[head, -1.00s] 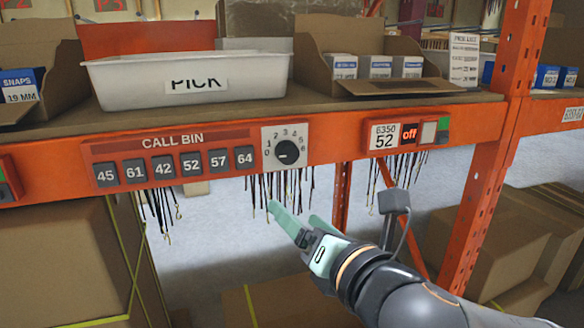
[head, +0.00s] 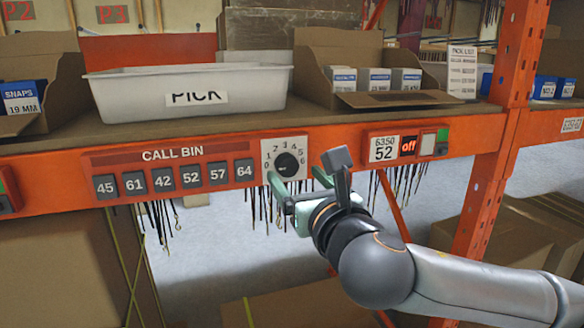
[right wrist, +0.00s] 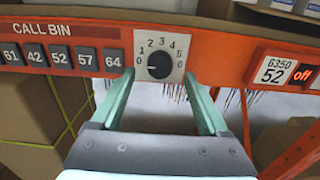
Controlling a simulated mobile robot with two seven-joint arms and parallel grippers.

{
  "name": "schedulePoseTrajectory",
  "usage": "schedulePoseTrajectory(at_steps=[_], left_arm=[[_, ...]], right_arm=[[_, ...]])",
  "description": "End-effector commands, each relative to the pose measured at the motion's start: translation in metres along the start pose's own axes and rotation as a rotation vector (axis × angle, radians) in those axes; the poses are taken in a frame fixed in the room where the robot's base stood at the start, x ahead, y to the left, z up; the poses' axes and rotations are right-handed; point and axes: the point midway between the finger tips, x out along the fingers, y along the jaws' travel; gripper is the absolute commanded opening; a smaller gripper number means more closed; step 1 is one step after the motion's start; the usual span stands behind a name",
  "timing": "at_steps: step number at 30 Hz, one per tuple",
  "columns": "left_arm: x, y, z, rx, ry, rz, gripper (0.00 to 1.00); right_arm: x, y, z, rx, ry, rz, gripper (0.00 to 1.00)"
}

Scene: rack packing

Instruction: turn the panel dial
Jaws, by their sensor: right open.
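The panel dial (head: 286,164) is a round black knob on a pale plate numbered 0 to 6, set in the orange shelf beam. In the right wrist view the dial (right wrist: 158,66) has its white mark pointing left, towards 0. My right gripper (head: 296,175) is open and empty, with its green fingers just below and in front of the dial. In the right wrist view the fingers of my right gripper (right wrist: 160,84) spread to either side of the knob, not closed on it. My left gripper is not in view.
Call bin buttons (head: 176,177) sit left of the dial. A display reading 52 and "off" (head: 408,146) sits to its right. A white PICK tray (head: 190,112) stands on the shelf above. Dark hanging straps (head: 262,205) hang behind the beam, and an orange upright (head: 490,150) stands at right.

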Motion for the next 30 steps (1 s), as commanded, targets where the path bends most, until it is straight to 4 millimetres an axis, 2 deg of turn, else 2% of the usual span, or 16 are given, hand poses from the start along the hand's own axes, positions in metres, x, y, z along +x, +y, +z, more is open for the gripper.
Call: schedulePoseTrajectory(at_steps=[3, 7, 19, 30], left_arm=[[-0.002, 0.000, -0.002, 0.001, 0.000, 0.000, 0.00], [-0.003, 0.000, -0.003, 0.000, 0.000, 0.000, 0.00], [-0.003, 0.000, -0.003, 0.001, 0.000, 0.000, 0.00], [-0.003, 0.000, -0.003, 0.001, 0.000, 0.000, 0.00]], right_arm=[[0.017, 0.001, 0.000, 0.001, 0.001, 0.000, 0.78], [0.027, 0.000, 0.000, 0.001, 0.001, 0.000, 0.78], [0.032, 0.000, 0.000, 0.001, 0.000, 0.001, 0.77], [0.032, 0.000, 0.000, 0.001, 0.000, 0.001, 0.35]])
